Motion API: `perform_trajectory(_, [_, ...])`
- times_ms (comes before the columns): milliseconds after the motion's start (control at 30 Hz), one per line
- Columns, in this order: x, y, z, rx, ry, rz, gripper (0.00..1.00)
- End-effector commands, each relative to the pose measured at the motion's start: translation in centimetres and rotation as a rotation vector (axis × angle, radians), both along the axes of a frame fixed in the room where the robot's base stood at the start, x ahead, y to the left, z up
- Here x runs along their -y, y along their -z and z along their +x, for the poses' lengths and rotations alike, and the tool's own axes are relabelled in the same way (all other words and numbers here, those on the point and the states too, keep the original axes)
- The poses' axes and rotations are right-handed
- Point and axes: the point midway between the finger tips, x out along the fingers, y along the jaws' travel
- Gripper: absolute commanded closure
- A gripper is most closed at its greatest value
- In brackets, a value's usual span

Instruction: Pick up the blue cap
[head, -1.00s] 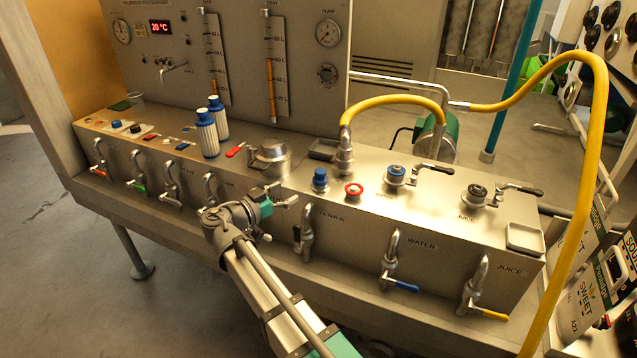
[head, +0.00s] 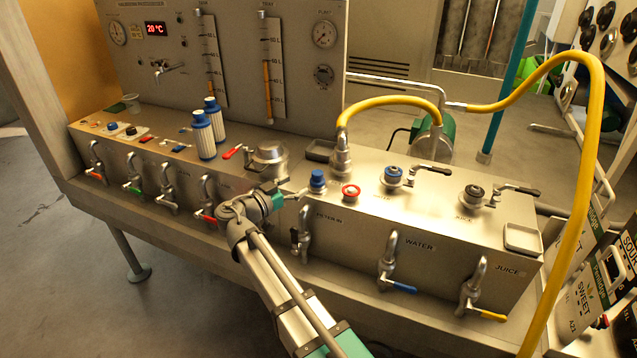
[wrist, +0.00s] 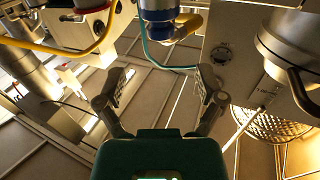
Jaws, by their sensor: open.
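A blue cap (head: 317,181) sits upright on the steel counter top, above the FILTER IN label. A second blue-topped fitting (head: 393,174) stands further right, by the WATER valve. My gripper (head: 291,192) is just left of the first blue cap, near the counter's front edge, with its fingers pointing right. In the wrist view my gripper (wrist: 162,86) is open, with its two fingers apart and nothing between them. A blue-banded part (wrist: 165,30) shows at the top there; I cannot tell whether it is the cap.
A red ring fitting (head: 351,192) stands right of the cap. A steel lidded pot (head: 268,160) is behind my gripper. A yellow hose (head: 388,101) arches over the counter from a fitting. Two blue-and-white bottles (head: 203,136) stand at left. Taps line the front face.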

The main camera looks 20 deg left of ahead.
Motion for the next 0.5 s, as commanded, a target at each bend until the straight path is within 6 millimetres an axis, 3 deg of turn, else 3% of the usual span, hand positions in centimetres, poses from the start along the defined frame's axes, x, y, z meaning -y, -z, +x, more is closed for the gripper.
perform_trajectory(200, [1.1, 0.0, 2.3, 0.000, 0.000, 0.000, 0.12])
perform_trajectory(500, [1.4, 0.0, 2.8, 0.000, -0.001, 0.000, 0.12])
